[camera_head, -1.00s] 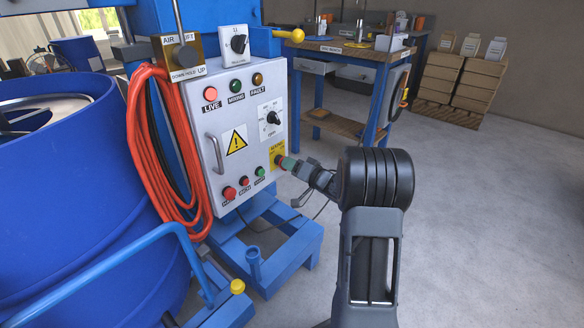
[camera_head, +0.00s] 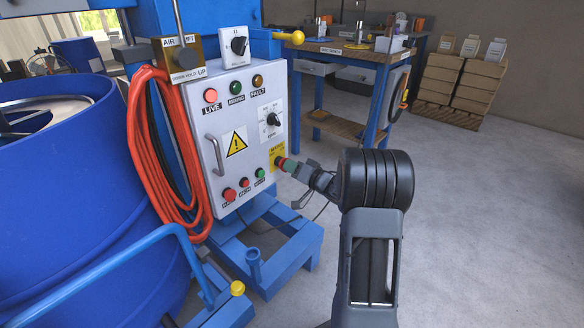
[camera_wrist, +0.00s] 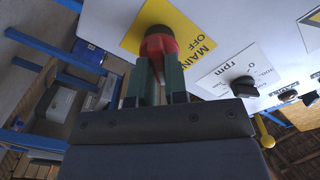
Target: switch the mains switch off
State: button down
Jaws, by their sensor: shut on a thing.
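The mains switch, a red handle with a black end, sits on a yellow plate at the right edge of the grey control panel (camera_head: 205,150). In the wrist view the mains switch (camera_wrist: 158,42) stands in front of the yellow plate (camera_wrist: 185,20), whose printed words "MAINS" and "OFF" show tilted. My gripper (camera_wrist: 158,78) has its two green-padded fingers on either side of the red handle and is shut on it. In the head view my gripper (camera_head: 289,165) reaches the plate from the right. The fingers partly hide the handle, so its exact angle is unclear.
The LIVE lamp (camera_head: 211,95) is red. A speed dial (camera_head: 272,119) sits above the mains switch, and push buttons (camera_head: 244,182) sit below left. A blue drum (camera_head: 60,200) and an orange hose (camera_head: 150,150) are at left. The floor at right is clear.

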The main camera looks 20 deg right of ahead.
jog(key=shift+s+a+n+b, duration=0.1)
jog(key=shift+n+b, duration=0.4)
jog(key=shift+n, duration=3.8)
jog(key=shift+a+n+b, duration=0.1)
jog(key=shift+n+b, duration=0.4)
jog(key=shift+n, duration=4.1)
jog(key=c, duration=1.1)
grip_release()
jog(key=shift+c, duration=0.2)
jog(key=shift+s, duration=0.1)
